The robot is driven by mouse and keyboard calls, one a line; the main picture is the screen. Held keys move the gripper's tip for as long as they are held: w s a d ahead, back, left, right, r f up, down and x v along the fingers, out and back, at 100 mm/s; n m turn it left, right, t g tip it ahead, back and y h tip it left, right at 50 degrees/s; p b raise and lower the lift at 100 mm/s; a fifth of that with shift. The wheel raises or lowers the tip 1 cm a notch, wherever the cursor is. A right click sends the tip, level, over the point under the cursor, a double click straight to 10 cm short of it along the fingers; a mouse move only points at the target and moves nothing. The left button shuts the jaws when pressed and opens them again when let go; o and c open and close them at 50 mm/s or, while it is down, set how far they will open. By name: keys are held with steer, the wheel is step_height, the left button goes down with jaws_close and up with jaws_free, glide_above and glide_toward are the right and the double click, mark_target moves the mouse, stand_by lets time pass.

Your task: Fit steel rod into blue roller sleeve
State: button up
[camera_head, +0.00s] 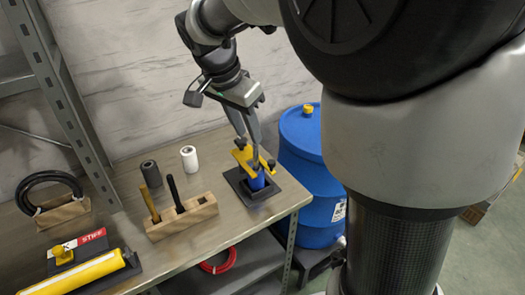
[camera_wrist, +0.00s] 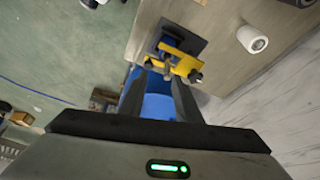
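The blue roller sleeve (camera_head: 257,181) stands in a black holder (camera_head: 262,195) with a yellow clamp (camera_head: 242,154) over it, near the bench's right end. The clamp also shows in the wrist view (camera_wrist: 184,64), just beyond my fingertips. My gripper (camera_head: 250,143) points down directly above the clamp. In the wrist view my gripper (camera_wrist: 160,78) has its fingers apart, with no object clearly between them. I cannot make out the steel rod for certain; a thin grey piece by the clamp blends with my finger. The clamp and fingers partly hide the sleeve.
A wooden block (camera_head: 181,218) holds a brown stick and a black stick. A dark roller (camera_head: 151,174) and a white roller (camera_head: 189,158) stand behind it. A blue barrel (camera_head: 305,180) stands off the bench's right end. A shelf post (camera_head: 65,85) rises at the left.

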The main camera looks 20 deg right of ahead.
steer(key=s+d+n+t+y, duration=0.1)
steer(key=s+n, duration=0.4)
steer(key=s, duration=0.5)
steer(key=s+d+r+n+t+y, duration=0.1)
steer(key=s+n, duration=0.4)
steer(key=s, duration=0.5)
steer(key=shift+s+d+r+n+t+y, duration=0.3)
steer(key=shift+d+n+t+y, duration=0.1)
steer(key=shift+d+t+y, duration=0.2)
step_height(320, 180, up, 11)
steer(key=p, duration=1)
steer(key=shift+p, duration=0.4)
